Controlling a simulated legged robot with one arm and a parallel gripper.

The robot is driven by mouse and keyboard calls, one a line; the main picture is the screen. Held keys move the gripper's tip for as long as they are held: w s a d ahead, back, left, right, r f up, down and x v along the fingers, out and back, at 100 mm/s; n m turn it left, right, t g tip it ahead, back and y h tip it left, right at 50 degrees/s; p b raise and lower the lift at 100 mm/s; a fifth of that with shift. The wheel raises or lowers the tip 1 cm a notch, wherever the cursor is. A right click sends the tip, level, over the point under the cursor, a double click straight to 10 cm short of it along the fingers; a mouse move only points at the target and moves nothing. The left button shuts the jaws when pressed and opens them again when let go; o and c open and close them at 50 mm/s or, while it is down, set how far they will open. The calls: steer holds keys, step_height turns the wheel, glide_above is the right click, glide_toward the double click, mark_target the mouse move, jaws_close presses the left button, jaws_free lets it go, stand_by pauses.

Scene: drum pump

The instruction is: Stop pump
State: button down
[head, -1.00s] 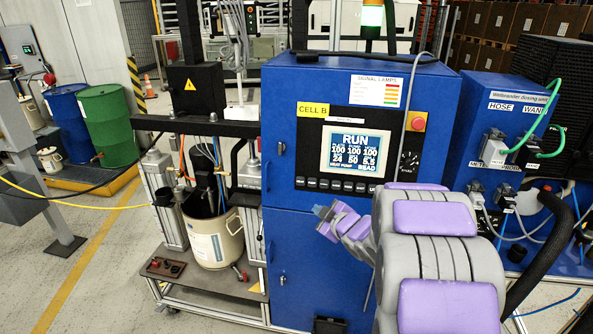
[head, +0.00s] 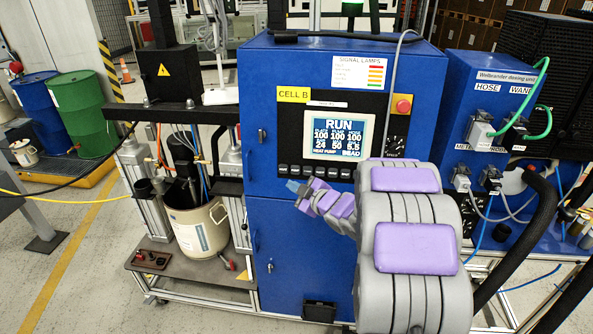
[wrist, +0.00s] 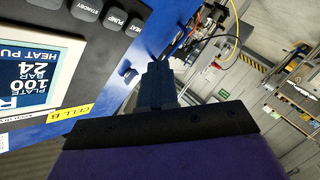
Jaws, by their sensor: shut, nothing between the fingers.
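The blue CELL B cabinet carries a control panel with a lit screen (head: 338,136) reading RUN. A row of dark buttons lies under the screen. In the wrist view the PUMP button (wrist: 115,18) sits between STANDBY (wrist: 88,8) and HEAT (wrist: 133,27). My gripper (head: 292,186) is shut and empty, just below the left end of the button row in the head view. In the wrist view its closed fingers (wrist: 157,75) point toward the cabinet's edge, with the buttons above and left of them. No contact with a button is visible.
A red emergency button on yellow (head: 403,105) and a rotary switch (head: 395,146) sit right of the screen. A drum (head: 197,232) stands under the press at left. The blue dosing unit (head: 490,85) with hoses stands at right.

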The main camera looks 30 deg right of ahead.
mark_target(296, 170)
steer(key=w+d+p, duration=0.1)
steer(key=w, duration=0.1)
steer(key=w+d+f+p, duration=0.1)
steer(key=w, duration=0.1)
steer(key=w+d+p, duration=0.1)
steer(key=w+d, duration=0.1)
steer(key=shift+w+f, duration=0.1)
steer(key=shift+f, duration=0.15)
steer(key=shift+a+r, duration=0.1)
steer(key=shift+a, duration=0.2)
steer(key=shift+d, duration=0.2)
stand_by(0.3)
steer(key=shift+a, duration=0.1)
stand_by(0.3)
steer(key=shift+w, duration=0.15)
stand_by(0.6)
steer(key=shift+w+d+p, duration=0.15)
steer(key=shift+d+p, duration=0.1)
steer(key=shift+p, duration=0.05)
